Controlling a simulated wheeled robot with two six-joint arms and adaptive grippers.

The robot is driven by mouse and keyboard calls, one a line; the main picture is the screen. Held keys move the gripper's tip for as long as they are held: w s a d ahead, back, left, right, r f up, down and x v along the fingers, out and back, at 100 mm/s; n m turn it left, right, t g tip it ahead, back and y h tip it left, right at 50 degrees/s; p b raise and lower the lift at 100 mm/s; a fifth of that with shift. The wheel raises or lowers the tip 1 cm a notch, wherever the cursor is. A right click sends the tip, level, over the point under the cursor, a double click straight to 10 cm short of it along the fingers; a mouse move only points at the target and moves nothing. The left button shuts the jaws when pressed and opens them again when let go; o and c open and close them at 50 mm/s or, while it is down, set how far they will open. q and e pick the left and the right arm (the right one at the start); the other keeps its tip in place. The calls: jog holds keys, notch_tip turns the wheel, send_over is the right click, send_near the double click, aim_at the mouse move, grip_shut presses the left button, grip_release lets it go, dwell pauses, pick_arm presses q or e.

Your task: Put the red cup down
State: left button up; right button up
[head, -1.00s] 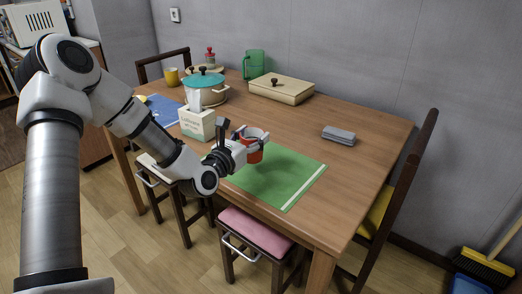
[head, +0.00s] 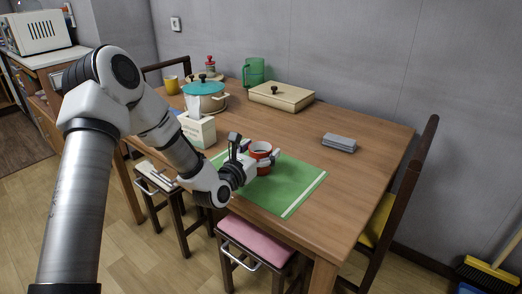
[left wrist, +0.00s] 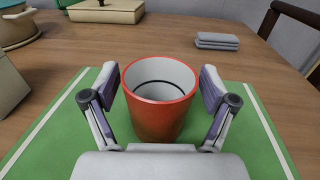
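The red cup (head: 262,152), white inside, stands upright on the green mat (head: 292,187) near the table's front. It also shows in the left wrist view (left wrist: 160,112), in the middle between my fingers. My left gripper (head: 263,160) is around the cup, one finger on each side. In the left wrist view, narrow gaps show between the finger pads (left wrist: 160,90) and the cup's wall, so the gripper looks open. The cup's lower front is partly hidden by the gripper. My right gripper is not in view.
A tissue box (head: 197,131) stands left of the mat, with a teal-lidded pot (head: 205,96) behind it. A wooden box (head: 281,96) and a grey stack (head: 339,142) lie farther back. The table right of the mat is clear.

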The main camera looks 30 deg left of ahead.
pick_arm(q)
jog(key=shift+r, duration=0.1)
jog(key=shift+s, duration=0.15)
jog(key=s+p, duration=0.2)
jog(key=s, duration=0.8)
jog(key=shift+s+d+r, duration=0.1)
jog(key=shift+s+r, duration=0.05)
jog(key=shift+s, duration=0.25)
jog(key=shift+s+d, duration=0.1)
jog(key=shift+s, duration=0.35)
